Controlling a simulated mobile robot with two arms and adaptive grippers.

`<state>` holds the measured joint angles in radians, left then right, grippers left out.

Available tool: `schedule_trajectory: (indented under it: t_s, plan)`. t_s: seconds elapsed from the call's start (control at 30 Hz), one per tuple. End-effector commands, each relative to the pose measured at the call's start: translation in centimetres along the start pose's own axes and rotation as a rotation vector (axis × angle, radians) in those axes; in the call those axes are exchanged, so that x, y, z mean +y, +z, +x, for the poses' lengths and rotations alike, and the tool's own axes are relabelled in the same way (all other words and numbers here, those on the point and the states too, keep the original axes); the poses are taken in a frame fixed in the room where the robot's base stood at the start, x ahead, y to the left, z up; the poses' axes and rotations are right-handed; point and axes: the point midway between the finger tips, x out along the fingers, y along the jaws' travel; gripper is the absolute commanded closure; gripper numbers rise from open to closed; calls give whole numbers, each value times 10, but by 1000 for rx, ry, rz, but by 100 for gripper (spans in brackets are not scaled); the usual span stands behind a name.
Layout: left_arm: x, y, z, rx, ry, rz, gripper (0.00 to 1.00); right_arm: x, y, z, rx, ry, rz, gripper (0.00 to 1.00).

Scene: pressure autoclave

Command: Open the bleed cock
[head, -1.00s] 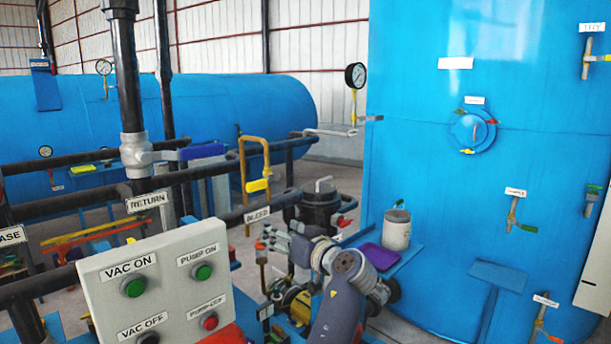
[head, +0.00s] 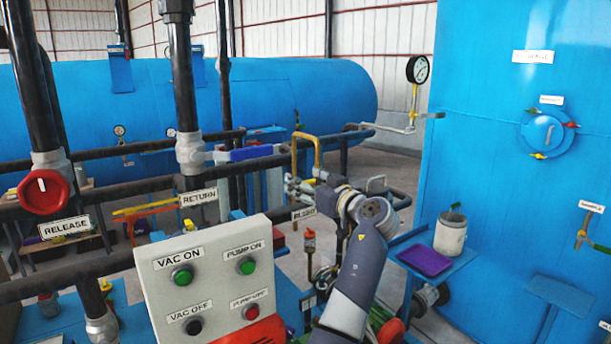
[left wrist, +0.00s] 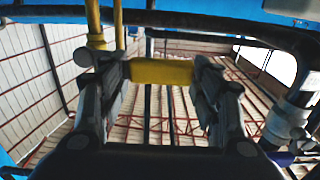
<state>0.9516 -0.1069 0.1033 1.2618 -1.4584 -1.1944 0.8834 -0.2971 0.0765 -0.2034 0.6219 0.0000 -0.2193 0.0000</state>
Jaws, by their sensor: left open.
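The bleed cock's yellow handle (left wrist: 160,72) lies crosswise between the fingers of my left gripper (left wrist: 158,80) in the left wrist view. A yellow pipe (left wrist: 96,22) stands beside its left end. In the head view my left gripper (head: 293,187) is just above the BLEED label (head: 303,213), in front of the bent yellow bleed pipe (head: 305,138). The gripper and wrist hide the handle there. The jaws are open, with the handle in or across their gap; I cannot tell whether they touch it. My right gripper is not in view.
Dark horizontal pipes (head: 85,188) run close by on the left. A blue-handled valve (head: 250,153) sits left of the gripper. The VAC/PUMP button panel (head: 213,283) stands below left. A shelf with a purple tray (head: 425,259) and a pot (head: 451,233) is at right.

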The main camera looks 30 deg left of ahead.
Motion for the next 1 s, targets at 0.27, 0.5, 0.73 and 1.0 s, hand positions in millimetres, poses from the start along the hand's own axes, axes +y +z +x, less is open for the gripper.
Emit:
schedule_trajectory:
  t_s: [0.27,0.5,0.73,1.0]
  plan:
    - [0,0,5,0,1,-1,42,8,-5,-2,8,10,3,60]
    - [0,0,5,0,1,0,78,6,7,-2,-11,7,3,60]
    - [0,0,5,1,1,6,94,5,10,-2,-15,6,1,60]
    - [1,-9,5,2,0,94,94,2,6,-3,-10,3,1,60]
